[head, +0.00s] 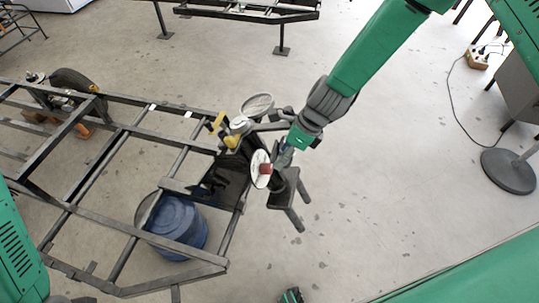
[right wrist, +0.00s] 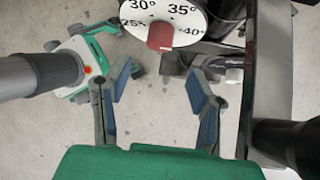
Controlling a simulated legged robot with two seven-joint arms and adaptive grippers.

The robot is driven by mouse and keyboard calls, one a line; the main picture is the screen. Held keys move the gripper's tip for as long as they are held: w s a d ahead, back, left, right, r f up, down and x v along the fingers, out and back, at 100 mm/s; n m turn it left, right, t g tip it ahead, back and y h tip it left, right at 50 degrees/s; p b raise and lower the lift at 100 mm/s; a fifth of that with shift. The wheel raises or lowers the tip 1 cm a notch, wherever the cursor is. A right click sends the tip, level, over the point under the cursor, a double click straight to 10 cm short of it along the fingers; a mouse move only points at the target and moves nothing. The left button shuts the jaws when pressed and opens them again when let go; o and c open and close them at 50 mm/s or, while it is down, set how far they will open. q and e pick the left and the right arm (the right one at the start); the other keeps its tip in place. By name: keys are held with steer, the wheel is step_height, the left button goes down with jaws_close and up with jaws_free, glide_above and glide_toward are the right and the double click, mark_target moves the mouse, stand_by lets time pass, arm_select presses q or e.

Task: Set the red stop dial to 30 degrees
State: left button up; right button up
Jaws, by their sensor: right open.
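The red stop dial (head: 266,169) is a small red knob on a white round plate (head: 257,176), fixed to a dark assembly at the frame's right end. In the right wrist view the red knob (right wrist: 161,37) stands out from the white plate (right wrist: 181,22), which shows the marks 25, 30, 35 and 40 degrees. I cannot tell which mark it points to. My right gripper (right wrist: 160,72) is open and empty. Its fingers are apart, with the knob above and between their tips in the wrist view, not gripped. In the head view the gripper (head: 284,153) is beside the dial. My left gripper is not visible.
A dark metal frame (head: 120,131) fills the left, with a blue drum (head: 178,226) under it. A yellow part (head: 232,141) and a round pale disc (head: 258,104) sit behind the dial. A dark bar (right wrist: 249,70) stands close right of my fingers.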

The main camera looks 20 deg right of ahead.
mark_target(270, 167)
steer(key=x, duration=0.5)
steer(key=a+x, duration=0.1)
steer(key=x, duration=0.1)
steer(key=shift+w+a+r, duration=0.15)
steer(key=shift+w+a, duration=0.05)
steer(key=shift+d, duration=0.5)
jaws_close()
